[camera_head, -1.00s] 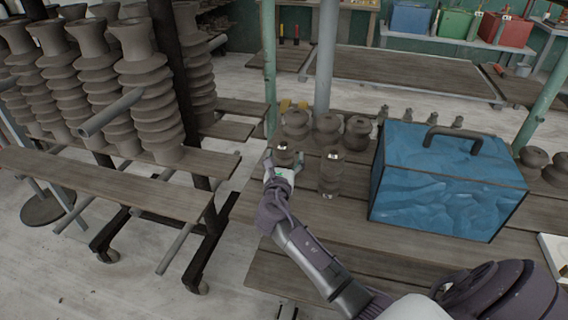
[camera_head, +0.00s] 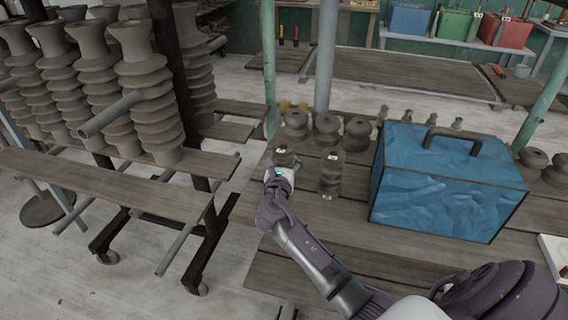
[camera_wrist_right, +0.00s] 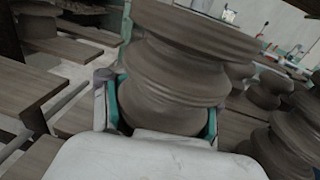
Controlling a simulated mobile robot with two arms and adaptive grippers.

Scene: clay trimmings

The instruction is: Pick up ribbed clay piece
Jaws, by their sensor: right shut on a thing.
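The ribbed clay piece (camera_head: 284,154) is a grey-brown, ringed body with a small pale label, near the left end of the wooden table. My right gripper (camera_head: 281,168) is shut on it. In the right wrist view the ribbed clay piece (camera_wrist_right: 185,60) stands large between the green-padded fingers of my right gripper (camera_wrist_right: 162,112), one on each side. It leans a little in that view. Whether its base touches the table is hidden by the gripper. My left gripper is not in view.
Several round clay pieces (camera_head: 327,128) stand behind. A blue box (camera_head: 445,195) with a handle is farther right. A rack with tall ribbed clay columns (camera_head: 145,85) is at left.

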